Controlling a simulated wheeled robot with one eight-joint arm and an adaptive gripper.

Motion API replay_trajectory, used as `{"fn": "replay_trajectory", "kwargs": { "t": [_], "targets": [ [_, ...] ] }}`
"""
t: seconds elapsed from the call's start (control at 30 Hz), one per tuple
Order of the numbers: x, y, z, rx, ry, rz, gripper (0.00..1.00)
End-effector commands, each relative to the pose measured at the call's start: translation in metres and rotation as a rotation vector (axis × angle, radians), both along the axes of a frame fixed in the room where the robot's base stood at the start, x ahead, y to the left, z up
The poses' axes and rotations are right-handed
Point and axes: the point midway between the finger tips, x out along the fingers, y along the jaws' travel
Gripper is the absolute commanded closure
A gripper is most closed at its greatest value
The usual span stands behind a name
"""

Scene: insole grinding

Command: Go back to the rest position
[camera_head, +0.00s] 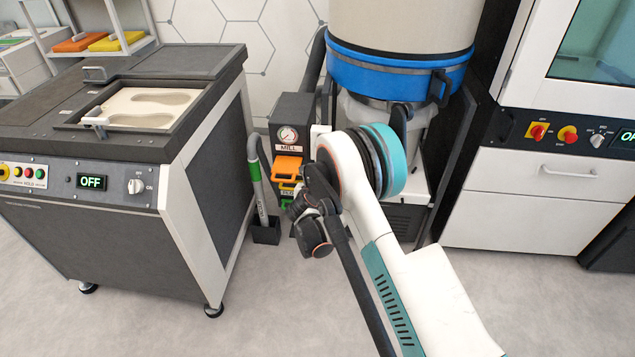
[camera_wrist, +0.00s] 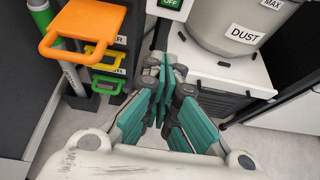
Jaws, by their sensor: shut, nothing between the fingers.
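My gripper (camera_wrist: 163,92) shows in the wrist view with its teal fingers shut together and nothing between them. It points towards the lower cabinet of the dust unit and touches nothing that I can see. In the head view my white and teal arm reaches forward from the lower right to the mill, and the fingers are hidden behind it.
The mill (camera_head: 291,126) has orange, yellow and green handles; the orange handle (camera_wrist: 83,31) is close on the left. The dust container (camera_wrist: 238,27) stands right of my gripper. A machine (camera_head: 100,215) reading OFF stands left. A white cabinet (camera_head: 530,200) stands right. Floor in front is clear.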

Motion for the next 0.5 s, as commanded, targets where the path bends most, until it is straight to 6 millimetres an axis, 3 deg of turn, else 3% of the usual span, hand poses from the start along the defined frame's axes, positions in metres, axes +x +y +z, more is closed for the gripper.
{"fn": "replay_trajectory", "kwargs": {
  "t": [0.33, 0.5],
  "targets": [
    [-0.001, -0.001, 0.008, 0.019, 0.003, -0.014, 1.00],
    [0.001, -0.020, 0.048, 0.147, 0.021, -0.097, 1.00]
  ]
}}
